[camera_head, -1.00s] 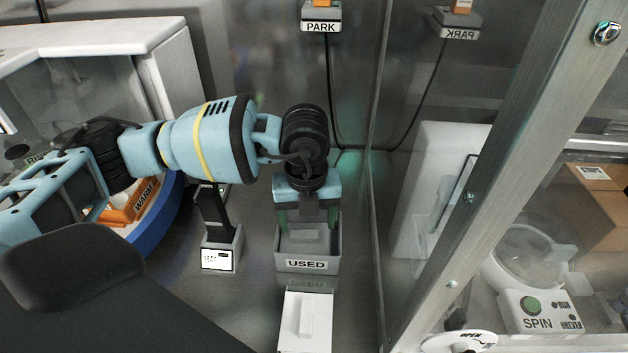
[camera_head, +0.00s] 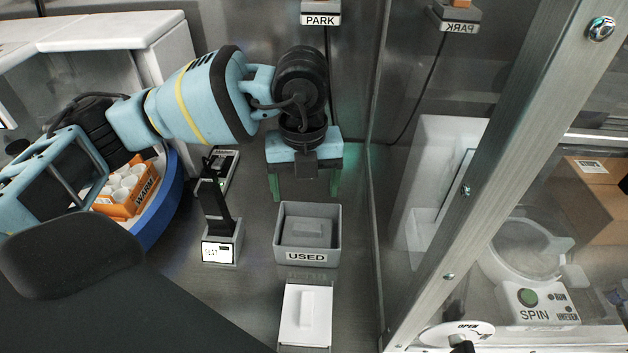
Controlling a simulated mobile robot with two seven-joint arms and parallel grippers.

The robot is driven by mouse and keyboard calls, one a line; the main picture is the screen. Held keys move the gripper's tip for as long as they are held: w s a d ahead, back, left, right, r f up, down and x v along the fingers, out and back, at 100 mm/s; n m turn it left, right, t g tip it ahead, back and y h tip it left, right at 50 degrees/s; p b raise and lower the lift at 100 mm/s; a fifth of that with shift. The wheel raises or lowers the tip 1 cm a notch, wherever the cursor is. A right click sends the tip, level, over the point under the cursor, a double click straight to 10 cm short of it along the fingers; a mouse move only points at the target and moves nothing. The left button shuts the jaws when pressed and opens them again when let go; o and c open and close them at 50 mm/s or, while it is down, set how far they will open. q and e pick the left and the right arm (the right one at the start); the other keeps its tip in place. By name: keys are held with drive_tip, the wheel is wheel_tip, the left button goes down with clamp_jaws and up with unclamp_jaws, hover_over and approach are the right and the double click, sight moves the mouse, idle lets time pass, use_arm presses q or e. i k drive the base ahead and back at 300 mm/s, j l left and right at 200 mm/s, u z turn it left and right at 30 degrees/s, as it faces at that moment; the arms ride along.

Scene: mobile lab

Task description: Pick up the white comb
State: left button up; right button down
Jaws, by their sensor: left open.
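No clear comb teeth show, so I cannot tell for sure which thing is the white comb. A white flat block with a raised bar (camera_head: 304,318) lies at the bottom centre. A grey piece with a raised bar (camera_head: 306,234) lies inside the grey bin marked USED (camera_head: 306,257). My left gripper (camera_head: 304,190) points down just behind and above the bin. Its green fingers are spread wide with nothing between them. My right gripper is not in view.
A small stand with a black post and a display (camera_head: 219,252) is left of the bin. An orange WARM rack (camera_head: 140,190) sits on a round blue-rimmed device further left. A glass wall with a metal frame (camera_head: 470,185) stands on the right.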

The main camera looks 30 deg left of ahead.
sight(306, 319)
drive_tip(key=k, duration=1)
